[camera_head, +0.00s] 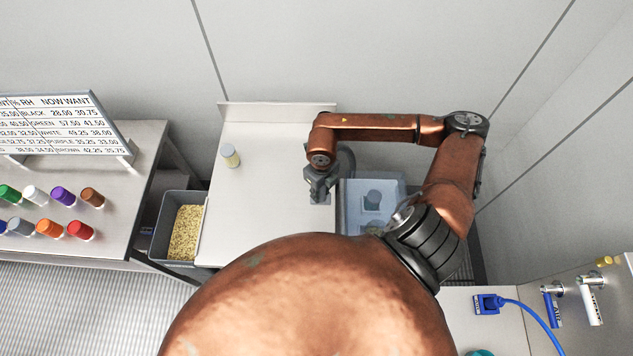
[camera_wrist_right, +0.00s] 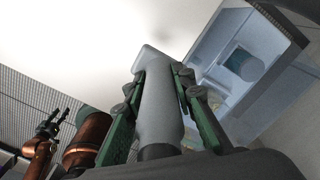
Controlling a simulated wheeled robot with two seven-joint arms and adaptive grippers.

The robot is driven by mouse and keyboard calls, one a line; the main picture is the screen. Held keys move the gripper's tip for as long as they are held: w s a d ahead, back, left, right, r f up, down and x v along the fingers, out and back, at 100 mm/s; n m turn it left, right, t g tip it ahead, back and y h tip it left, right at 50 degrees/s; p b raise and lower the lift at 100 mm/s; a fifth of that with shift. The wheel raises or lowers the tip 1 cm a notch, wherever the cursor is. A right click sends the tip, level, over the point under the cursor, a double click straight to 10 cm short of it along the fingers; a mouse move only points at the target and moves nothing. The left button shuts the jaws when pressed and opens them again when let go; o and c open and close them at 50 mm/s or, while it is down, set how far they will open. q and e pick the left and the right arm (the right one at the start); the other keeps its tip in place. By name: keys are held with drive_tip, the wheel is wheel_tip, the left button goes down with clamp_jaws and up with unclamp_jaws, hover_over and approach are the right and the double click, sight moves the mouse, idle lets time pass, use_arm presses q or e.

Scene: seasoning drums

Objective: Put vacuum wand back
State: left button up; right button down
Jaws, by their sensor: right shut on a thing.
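My right gripper (camera_head: 320,192) is over the right edge of the bench, pointing down. In the right wrist view its green fingers (camera_wrist_right: 160,105) are shut on a grey tube with a slanted tip, which looks like the vacuum wand (camera_wrist_right: 158,105). A dark band shows at the tube's lower end. In the head view the wand is hard to tell from the gripper. My left gripper (camera_wrist_right: 52,122) shows small at the left of the wrist view, with its fingers apart and empty. It is outside the head view.
A blue translucent bin (camera_head: 352,212) stands right of the bench (camera_head: 270,150). A pale-capped jar (camera_head: 230,155) is on the bench. A grey bin of yellow grains (camera_head: 165,225) is at left. A blue holder (camera_head: 488,304) with a hose and two hanging tools (camera_head: 591,305) are at lower right.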

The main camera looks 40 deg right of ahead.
drive_tip(key=w+d+f, duration=0.1)
drive_tip(key=w+f, duration=0.1)
drive_tip(key=w+d+f+p, duration=0.1)
drive_tip(key=w+d+f, duration=0.1)
drive_tip(key=w+d+f+p, duration=0.1)
drive_tip(key=w+f, duration=0.2)
drive_tip(key=shift+d, duration=0.15)
wheel_tip(320, 180, down, 3)
drive_tip(key=shift+w+d+r+p, duration=0.1)
drive_tip(key=shift+p, duration=0.85)
drive_tip(key=shift+f, duration=0.55)
drive_tip(key=c, duration=1.6)
unclamp_jaws()
use_arm(q)
drive_tip(key=w+r, duration=0.1)
drive_tip(key=r, duration=0.1)
drive_tip(key=w+r, duration=0.2)
drive_tip(key=shift+r, duration=0.2)
drive_tip(key=shift+s, duration=0.2)
